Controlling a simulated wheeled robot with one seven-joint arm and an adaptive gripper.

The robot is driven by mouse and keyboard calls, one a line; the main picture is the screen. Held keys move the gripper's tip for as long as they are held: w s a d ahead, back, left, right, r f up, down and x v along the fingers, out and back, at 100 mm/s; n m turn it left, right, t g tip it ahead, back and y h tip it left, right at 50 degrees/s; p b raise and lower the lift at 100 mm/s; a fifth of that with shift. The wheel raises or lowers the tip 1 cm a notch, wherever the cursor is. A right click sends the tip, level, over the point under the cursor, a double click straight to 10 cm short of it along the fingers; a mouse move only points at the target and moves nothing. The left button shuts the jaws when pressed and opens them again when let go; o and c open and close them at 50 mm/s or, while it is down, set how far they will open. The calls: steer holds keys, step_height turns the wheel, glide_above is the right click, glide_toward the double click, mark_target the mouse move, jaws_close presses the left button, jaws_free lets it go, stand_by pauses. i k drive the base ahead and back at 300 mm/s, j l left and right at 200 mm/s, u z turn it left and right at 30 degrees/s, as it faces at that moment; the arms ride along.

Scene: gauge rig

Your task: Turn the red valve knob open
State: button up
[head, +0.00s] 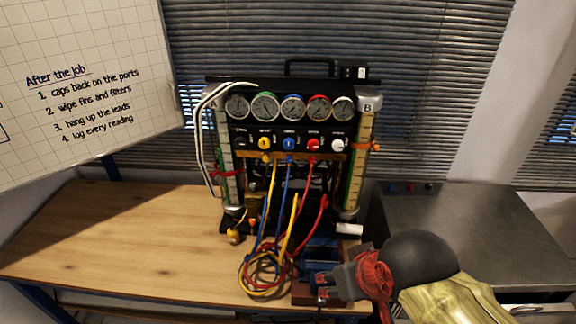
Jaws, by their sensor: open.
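The red valve knob (313,145) is on the front panel of the black gauge rig (290,125), between a blue knob (290,144) and a white knob (338,145). Its exact turn angle is too small to tell. A red hose hangs from the port below it. My gripper (325,286) is at the lower right, in front of and below the rig, clear of the knob. Its jaws are open, and I see nothing held between them.
Several gauges (292,107) sit above the knobs. Glass columns (364,155) flank the rig. Yellow, blue and red hoses (265,275) loop onto the wooden bench (130,235), whose left side is clear. A blue vise-like object (322,250) stands near my gripper. A whiteboard (85,80) hangs left.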

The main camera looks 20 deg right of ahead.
mark_target(312, 144)
steer(key=i+j, duration=0.1)
steer(key=j, duration=0.5)
steer(key=i+j+z, duration=0.1)
steer(key=j, duration=0.45)
steer(key=i+j, duration=0.1)
steer(key=j, duration=0.5)
